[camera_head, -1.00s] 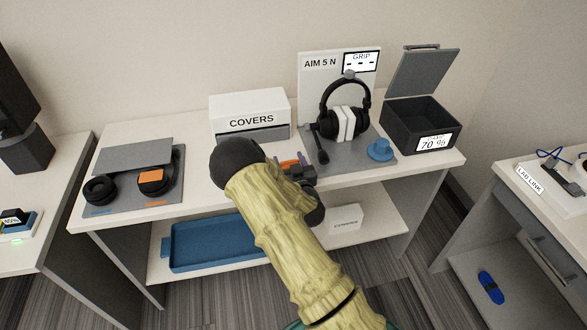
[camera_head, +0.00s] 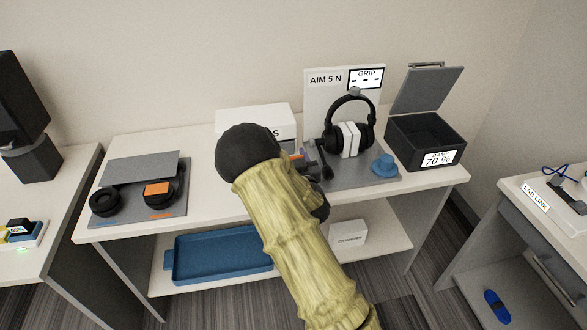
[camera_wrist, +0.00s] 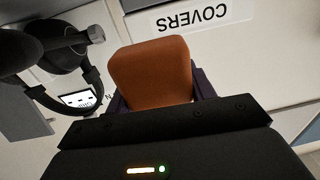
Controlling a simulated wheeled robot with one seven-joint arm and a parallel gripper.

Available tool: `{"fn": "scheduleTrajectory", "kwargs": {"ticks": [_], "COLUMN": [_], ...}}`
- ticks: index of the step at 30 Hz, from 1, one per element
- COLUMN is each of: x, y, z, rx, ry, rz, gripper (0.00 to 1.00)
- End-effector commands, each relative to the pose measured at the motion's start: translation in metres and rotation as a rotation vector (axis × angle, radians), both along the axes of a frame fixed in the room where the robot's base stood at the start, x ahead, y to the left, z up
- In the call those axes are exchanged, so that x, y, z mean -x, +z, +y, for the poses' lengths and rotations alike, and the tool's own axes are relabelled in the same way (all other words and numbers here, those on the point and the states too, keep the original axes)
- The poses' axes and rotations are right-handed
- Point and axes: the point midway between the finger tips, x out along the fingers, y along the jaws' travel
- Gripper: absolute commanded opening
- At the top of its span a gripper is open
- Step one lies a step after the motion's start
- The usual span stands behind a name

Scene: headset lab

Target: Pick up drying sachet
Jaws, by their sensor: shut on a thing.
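An orange rounded packet, apparently the drying sachet (camera_wrist: 155,72), fills the middle of the wrist view. My gripper (camera_wrist: 162,90) is shut on it, with a dark finger on each side. In the head view only a small orange bit (camera_head: 298,155) shows past my arm, which hides most of the gripper. The held packet is in front of the white COVERS box (camera_head: 253,117), also seen upside down in the wrist view (camera_wrist: 205,18). I cannot tell its exact height above the table.
A black headset (camera_head: 348,125) stands on a grey mat just right of the gripper, with a blue round piece (camera_head: 384,165) beside it. Farther right is an open dark box (camera_head: 424,142) marked 70 %. Another mat (camera_head: 140,208) with headphone parts lies left. A blue tray (camera_head: 220,262) is below.

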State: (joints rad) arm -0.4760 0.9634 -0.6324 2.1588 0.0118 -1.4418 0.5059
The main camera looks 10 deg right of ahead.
Motion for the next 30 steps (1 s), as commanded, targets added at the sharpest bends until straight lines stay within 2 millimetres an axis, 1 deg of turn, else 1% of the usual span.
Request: {"fn": "scheduleTrajectory", "kwargs": {"ticks": [1, 3, 7, 13, 24, 30], "x": [0.0, 0.0, 0.0, 0.0, 0.0, 0.0], "y": [0.009, 0.016, 0.022, 0.023, 0.022, 0.022], "z": [0.001, 0.002, 0.005, 0.013, 0.001, -0.001], "rx": [-0.002, -0.001, 0.0, 0.0, 0.001, 0.001], "ry": [0.002, 0.003, 0.008, 0.02, 0.002, -0.001], "rz": [-0.003, -0.003, 0.0, 0.0, 0.0, 0.0], "gripper": [0.31, 0.31, 0.31, 0.31, 0.31, 0.31]}}
